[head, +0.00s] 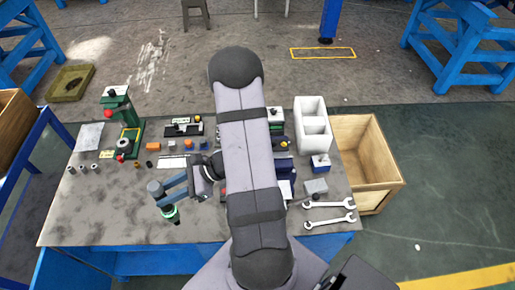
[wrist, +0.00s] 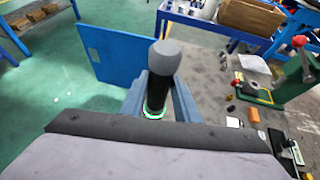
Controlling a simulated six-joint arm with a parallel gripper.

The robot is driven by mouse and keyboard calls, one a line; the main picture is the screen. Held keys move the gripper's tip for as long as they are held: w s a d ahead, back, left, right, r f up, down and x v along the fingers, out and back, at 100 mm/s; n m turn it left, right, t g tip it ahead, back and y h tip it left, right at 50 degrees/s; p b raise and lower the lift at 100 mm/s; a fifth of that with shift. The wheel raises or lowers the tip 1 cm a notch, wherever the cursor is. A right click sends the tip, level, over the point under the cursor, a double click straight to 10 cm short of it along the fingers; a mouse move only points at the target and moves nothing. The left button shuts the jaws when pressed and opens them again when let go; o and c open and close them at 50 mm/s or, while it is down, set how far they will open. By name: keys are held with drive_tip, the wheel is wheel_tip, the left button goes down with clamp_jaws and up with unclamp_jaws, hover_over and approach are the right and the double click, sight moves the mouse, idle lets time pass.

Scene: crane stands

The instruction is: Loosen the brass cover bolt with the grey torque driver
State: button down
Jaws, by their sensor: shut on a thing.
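My gripper (head: 165,195) is at the front left of the workbench, reaching left from the arm. Its blue fingers are shut on the grey torque driver (head: 156,188), which has a grey rounded cap and a green ring low down. I cannot make out the brass cover bolt; my arm hides the middle of the bench.
A green stand (head: 132,132) with a red knob is at the back left. Small orange and blue blocks (head: 153,146) lie mid-bench. The front-left bench top (head: 95,215) is clear.

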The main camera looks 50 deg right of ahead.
drive_tip(key=shift+r, duration=0.15)
drive_tip(key=s+d+r+m+t+h+p, duration=0.1)
drive_tip(key=d+r+m+h, duration=0.4)
drive_tip(key=d, duration=0.9)
drive_tip(key=s+d+r+m+t+h+p, duration=0.2)
drive_tip(key=s+d+r+m+h, duration=0.2)
drive_tip(key=d, duration=1.1)
drive_tip(key=s+d+r+m+t+h+p, duration=0.1)
drive_tip(key=s+d+r+m+h, duration=0.4)
drive_tip(key=d, duration=1)
drive_tip(key=shift+s+r+m+t+h+p, duration=0.3)
drive_tip(key=shift+s+r+h+p, duration=0.15)
drive_tip(key=shift+r+p, duration=0.6)
drive_tip(key=shift+r, duration=0.15)
drive_tip(key=shift+s+b, duration=0.1)
drive_tip(key=shift+b, duration=0.25)
